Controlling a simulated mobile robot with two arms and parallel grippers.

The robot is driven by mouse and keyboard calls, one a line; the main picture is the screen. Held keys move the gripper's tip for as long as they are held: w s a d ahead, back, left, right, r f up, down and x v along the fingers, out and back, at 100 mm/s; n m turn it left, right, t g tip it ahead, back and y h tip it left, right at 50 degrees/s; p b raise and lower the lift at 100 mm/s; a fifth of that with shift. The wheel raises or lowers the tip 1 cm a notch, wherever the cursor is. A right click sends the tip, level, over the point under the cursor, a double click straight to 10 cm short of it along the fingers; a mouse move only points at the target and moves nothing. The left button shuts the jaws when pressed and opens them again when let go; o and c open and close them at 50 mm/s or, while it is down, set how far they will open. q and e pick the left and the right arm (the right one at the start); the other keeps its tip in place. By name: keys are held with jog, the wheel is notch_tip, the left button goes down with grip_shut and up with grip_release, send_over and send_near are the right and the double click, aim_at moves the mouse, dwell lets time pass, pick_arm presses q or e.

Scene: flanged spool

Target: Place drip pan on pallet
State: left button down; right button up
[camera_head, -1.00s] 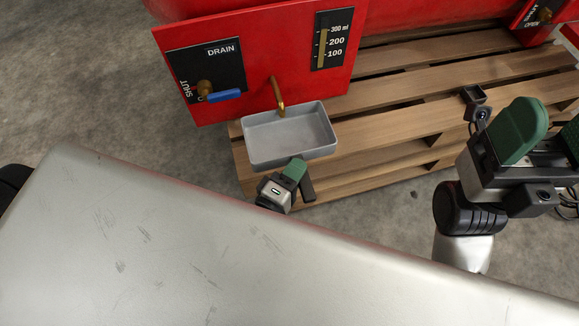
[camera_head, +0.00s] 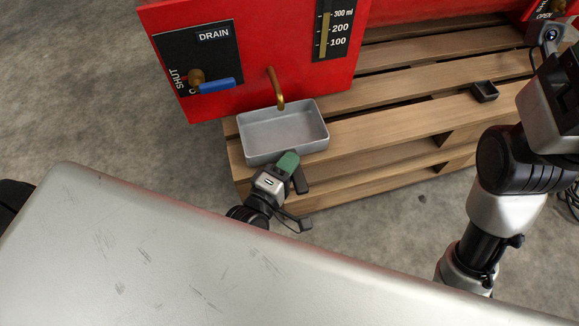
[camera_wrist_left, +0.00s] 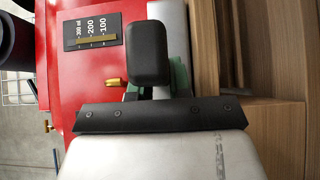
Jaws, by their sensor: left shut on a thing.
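The drip pan (camera_head: 283,132) is a shallow grey rectangular tray. In the head view it is upright at the near left corner of the wooden pallet (camera_head: 400,125), under the brass spout (camera_head: 277,92). I cannot tell whether its base touches the slats. My left gripper (camera_head: 291,168) is shut on the pan's near wall, with a green pad and a dark finger showing. In the left wrist view, a dark finger hides part of the pan (camera_wrist_left: 172,14). My right arm stands at the right; its fingertips are out of view.
A red tank panel (camera_head: 215,105) with a blue-handled drain valve (camera_head: 215,86) and a level gauge (camera_head: 336,35) stands behind the pan. A small black tray (camera_head: 484,91) lies on the pallet's right part. Bare slats lie between it and the pan.

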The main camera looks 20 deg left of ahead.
dwell(0.3)
pick_arm(q)
jog(key=shift+f, duration=0.15)
jog(key=c, duration=1)
grip_release()
jog(key=shift+c, duration=0.2)
